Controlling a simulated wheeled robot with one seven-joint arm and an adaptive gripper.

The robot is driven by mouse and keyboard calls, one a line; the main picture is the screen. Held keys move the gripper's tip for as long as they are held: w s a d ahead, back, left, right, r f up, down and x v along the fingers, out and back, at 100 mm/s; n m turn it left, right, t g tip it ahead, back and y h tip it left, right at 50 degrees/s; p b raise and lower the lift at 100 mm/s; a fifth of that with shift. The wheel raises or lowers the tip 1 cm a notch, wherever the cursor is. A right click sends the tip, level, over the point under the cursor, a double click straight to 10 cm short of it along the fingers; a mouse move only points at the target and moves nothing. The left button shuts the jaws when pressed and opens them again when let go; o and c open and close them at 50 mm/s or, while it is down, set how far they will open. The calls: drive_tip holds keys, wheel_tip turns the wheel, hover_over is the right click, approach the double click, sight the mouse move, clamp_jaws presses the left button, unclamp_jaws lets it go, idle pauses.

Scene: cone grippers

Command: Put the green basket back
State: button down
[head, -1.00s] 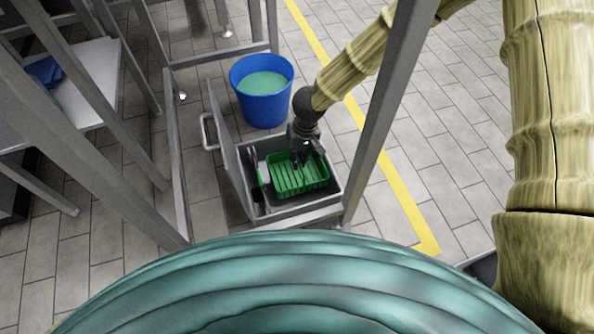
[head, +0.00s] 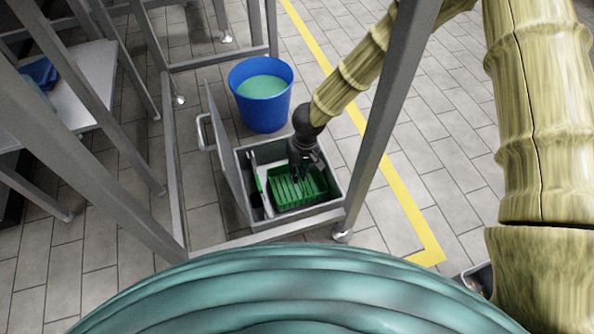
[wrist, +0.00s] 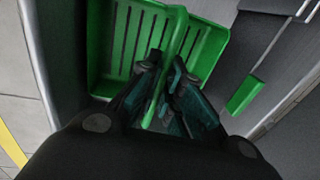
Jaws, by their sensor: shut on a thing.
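My gripper (head: 298,177) reaches down into the basket from above and is shut on that handle. It also shows in the wrist view (wrist: 166,85). I cannot tell whether the basket's underside touches the drawer floor.
A blue bucket (head: 262,108) with pale green liquid stands behind the drawer. Grey frame posts (head: 385,115) rise close to my arm. A white shelf (head: 95,90) is at left.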

drive_tip(key=c, duration=1.6)
unclamp_jaws()
drive_tip(key=shift+b, duration=0.3)
wheel_tip(320, 180, up, 12)
drive_tip(key=d+p, duration=0.1)
drive_tip(key=p, duration=0.7)
drive_tip(key=shift+w+d, duration=0.25)
drive_tip(key=shift+d, duration=0.05)
